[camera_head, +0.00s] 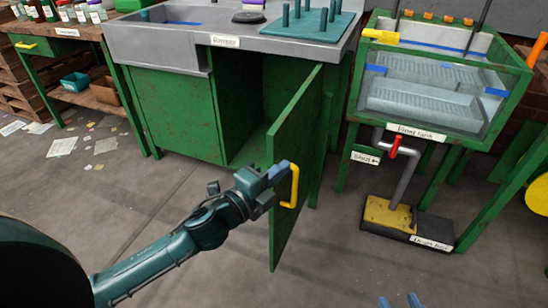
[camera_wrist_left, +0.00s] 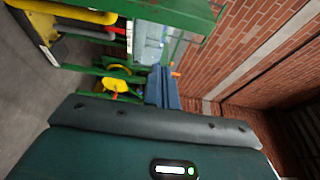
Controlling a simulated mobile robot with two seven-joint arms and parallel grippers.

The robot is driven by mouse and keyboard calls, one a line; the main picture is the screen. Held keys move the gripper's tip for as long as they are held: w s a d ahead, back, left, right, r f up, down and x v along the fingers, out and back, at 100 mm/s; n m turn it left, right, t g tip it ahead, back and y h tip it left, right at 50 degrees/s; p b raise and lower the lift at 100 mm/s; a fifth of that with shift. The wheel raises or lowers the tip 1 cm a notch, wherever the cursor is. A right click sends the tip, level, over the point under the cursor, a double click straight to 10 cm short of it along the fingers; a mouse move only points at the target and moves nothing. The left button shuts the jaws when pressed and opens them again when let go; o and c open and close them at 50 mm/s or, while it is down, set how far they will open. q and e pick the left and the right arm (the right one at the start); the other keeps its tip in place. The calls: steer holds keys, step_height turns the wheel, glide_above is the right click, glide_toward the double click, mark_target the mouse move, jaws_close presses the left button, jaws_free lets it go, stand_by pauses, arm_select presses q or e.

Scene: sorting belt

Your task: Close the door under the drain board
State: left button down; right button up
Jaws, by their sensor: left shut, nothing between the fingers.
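The green door (camera_head: 300,150) under the grey drain board (camera_head: 285,40) stands wide open, its free edge toward me. A yellow bar handle (camera_head: 294,188) is on its right-hand face. My left gripper (camera_head: 278,174) is shut and empty at the door's free edge, by the handle's upper part. I cannot tell whether it touches the door or handle. Its blue fingers show together in the left wrist view (camera_wrist_left: 163,88). My right gripper (camera_head: 400,301) shows only as two blue fingertips, apart, at the bottom edge. The cabinet opening (camera_head: 262,95) is partly hidden by the door.
A green-framed water tank (camera_head: 440,125) with a pipe and red valve (camera_head: 396,146) stands right of the door. A black and yellow floor box (camera_head: 405,222) lies below it. A bench with bottles (camera_head: 68,45) is at left. The floor before the cabinet is clear.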

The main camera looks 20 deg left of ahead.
mark_target(273, 158)
arm_select(q)
steer(key=w, duration=0.1)
steer(key=w+a, duration=0.1)
steer(key=w, duration=0.1)
steer(key=shift+w+a+f+b, duration=0.1)
steer(key=shift+w+a+b, duration=0.2)
steer(key=shift+a+b, duration=0.1)
steer(key=shift+a, duration=0.35)
